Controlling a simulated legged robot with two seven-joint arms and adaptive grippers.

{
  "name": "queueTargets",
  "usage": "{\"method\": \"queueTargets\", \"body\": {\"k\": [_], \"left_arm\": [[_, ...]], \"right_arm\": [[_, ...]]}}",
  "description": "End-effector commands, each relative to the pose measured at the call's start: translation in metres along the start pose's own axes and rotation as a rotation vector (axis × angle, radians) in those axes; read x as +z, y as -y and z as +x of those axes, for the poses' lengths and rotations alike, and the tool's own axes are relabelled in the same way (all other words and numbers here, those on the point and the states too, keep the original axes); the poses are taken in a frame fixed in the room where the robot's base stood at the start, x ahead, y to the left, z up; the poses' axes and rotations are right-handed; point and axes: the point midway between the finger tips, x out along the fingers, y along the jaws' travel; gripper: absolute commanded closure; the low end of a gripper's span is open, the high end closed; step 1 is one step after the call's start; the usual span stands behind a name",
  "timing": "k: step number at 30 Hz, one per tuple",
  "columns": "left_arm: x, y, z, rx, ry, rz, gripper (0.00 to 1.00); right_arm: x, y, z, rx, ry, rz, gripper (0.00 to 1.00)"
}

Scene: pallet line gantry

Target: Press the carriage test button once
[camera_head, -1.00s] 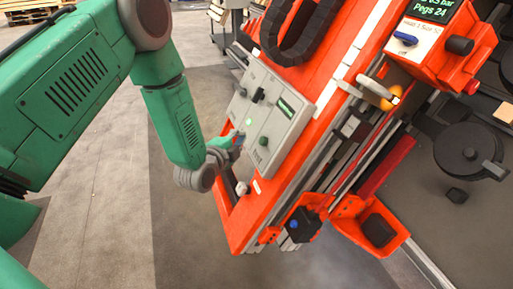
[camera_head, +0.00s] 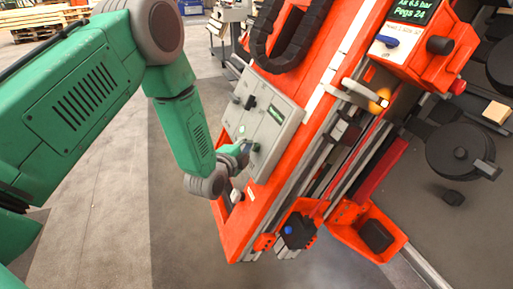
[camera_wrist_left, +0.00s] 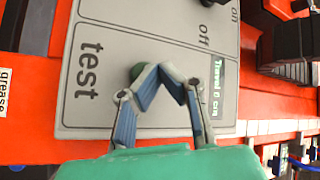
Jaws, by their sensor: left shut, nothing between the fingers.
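The grey control panel (camera_head: 277,115) is mounted on the orange gantry frame. In the left wrist view the panel (camera_wrist_left: 92,25) carries the word "test", an on/off switch (camera_wrist_left: 212,3) and a small display (camera_wrist_left: 217,88) reading "Travel 0 cm". A dark green round button (camera_wrist_left: 137,70) sits beside "test", partly hidden behind a finger. My left gripper (camera_head: 246,148) is at the panel's lower part. In the wrist view its fingertips (camera_wrist_left: 161,72) are together and empty, right over or beside the button's edge; I cannot tell if they touch it. My right gripper is out of view.
An orange box with a screen (camera_head: 405,35) and a blue lever stands at upper right. A black cable chain (camera_head: 290,50) runs along the top. An orange bin (camera_head: 368,232) juts out at lower right. Open floor lies to the left.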

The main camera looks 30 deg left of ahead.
Motion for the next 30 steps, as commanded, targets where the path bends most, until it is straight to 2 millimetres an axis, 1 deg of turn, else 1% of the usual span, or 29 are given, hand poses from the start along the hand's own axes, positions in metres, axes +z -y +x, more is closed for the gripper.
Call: {"method": "queueTargets", "body": {"k": [1, 6, 18, 30], "left_arm": [[0.0035, -0.0008, 0.0000, 0.001, 0.003, -0.002, 1.00], [0.0068, -0.0018, 0.0003, 0.001, 0.003, -0.007, 1.00], [-0.0001, -0.0001, -0.0002, 0.000, 0.002, 0.002, 1.00], [0.0035, -0.0051, 0.0056, 0.002, 0.001, -0.003, 1.00]], "right_arm": [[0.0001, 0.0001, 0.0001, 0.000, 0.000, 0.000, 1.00], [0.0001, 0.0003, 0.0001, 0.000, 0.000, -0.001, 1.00], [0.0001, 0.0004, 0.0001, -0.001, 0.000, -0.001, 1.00], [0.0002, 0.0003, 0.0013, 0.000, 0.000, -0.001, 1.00]]}}
